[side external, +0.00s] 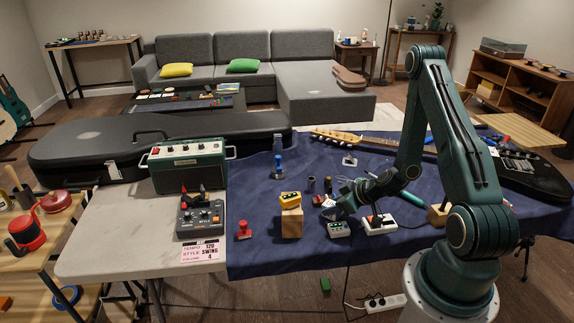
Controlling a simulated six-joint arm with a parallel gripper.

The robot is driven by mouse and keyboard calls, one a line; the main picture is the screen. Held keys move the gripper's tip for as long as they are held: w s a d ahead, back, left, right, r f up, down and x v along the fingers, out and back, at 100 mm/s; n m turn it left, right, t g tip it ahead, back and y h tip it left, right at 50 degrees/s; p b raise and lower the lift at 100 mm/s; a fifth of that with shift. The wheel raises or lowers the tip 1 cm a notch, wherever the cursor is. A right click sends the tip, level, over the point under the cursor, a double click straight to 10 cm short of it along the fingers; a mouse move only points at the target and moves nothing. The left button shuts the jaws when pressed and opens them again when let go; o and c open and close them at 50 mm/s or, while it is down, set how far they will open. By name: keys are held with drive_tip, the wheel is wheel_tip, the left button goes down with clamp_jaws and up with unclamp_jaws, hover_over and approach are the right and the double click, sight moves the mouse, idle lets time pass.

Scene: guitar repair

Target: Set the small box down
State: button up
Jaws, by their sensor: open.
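A small pale box with a dark green top (339,230) sits on the blue cloth (255,250) near the front edge of the table. I take it as the small box, though it is tiny in this view. My gripper (335,213) is open, tilted down just behind and above this box. Nothing shows held between the fingers. The small gap between gripper and box is hard to judge here.
A wooden block (291,222) with a yellow item (290,198) on top stands left of my gripper. A white device (379,224) lies to the right. A red stamp-like piece (243,231) and a dark pedal unit (200,217) are farther left. Bare cloth lies between the red piece and the block.

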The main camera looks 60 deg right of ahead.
drive_tip(key=shift+v, duration=2.85)
drive_tip(key=shift+w+a+r, duration=0.3)
drive_tip(key=shift+r, duration=0.2)
drive_tip(key=w+a+r+n+g+y, duration=0.2)
drive_tip(key=a+r+n+g, duration=0.15)
drive_tip(key=a+r, duration=1)
drive_tip(key=s+a+r+m+h, duration=0.1)
drive_tip(key=s+a+r, duration=0.2)
drive_tip(key=s+r, duration=0.4)
drive_tip(key=s+a+r+m+h, duration=0.1)
drive_tip(key=s+a+r+m, duration=0.1)
drive_tip(key=s+r, duration=0.6)
drive_tip(key=shift+a+r, duration=0.45)
drive_tip(key=shift+r, duration=0.1)
